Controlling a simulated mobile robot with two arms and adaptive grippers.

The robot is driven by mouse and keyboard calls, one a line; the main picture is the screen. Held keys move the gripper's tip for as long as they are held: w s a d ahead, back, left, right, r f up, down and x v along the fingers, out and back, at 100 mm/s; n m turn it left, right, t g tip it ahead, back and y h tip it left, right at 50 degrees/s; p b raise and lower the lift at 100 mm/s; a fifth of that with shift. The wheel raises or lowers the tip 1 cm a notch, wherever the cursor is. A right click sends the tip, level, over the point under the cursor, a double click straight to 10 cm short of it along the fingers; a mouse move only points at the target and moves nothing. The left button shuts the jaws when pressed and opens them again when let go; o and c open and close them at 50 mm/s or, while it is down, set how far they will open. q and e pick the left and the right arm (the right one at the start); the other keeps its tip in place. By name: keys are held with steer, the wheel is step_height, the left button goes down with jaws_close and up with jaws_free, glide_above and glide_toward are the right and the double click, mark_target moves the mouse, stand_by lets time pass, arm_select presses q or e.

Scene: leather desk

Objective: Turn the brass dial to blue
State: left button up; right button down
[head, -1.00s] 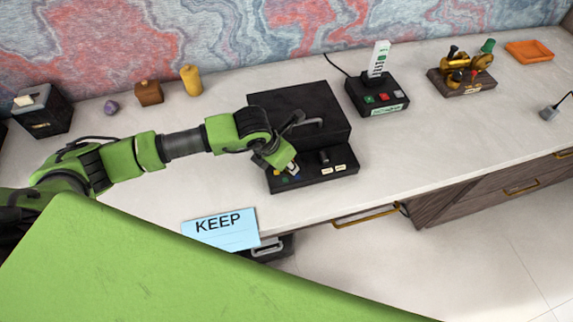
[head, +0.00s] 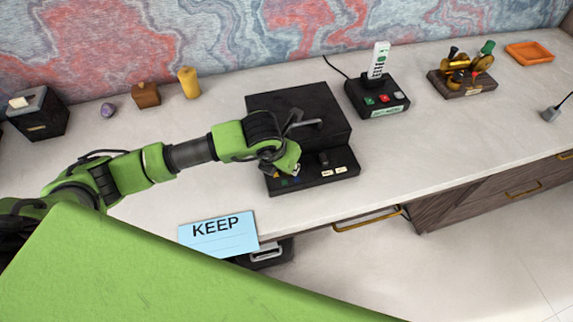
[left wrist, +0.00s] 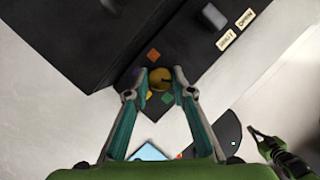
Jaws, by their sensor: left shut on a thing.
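The brass dial (left wrist: 160,79) sits on the low front ledge of a black box (head: 300,110). My left gripper (left wrist: 163,84) is shut on the dial, one fingertip on each side, seen in the left wrist view. In the head view the left gripper (head: 288,177) comes down on the ledge's left end and hides the dial. Around the dial lie an orange-red mark (left wrist: 153,55) and a green mark (left wrist: 167,97). The dial's pointing direction is unclear.
On the ledge are a dark knob (head: 323,158) and two pale labels (head: 333,170). A black button box (head: 378,98) with a white upright strip stands to the right. A blue KEEP card (head: 218,234) is at the front edge. Part of my right arm (left wrist: 283,155) shows low right.

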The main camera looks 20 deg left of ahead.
arm_select(q)
steer(key=o, duration=0.8)
steer(key=shift+o, duration=0.2)
steer(key=shift+r, duration=0.1)
steer(key=v, duration=1.2)
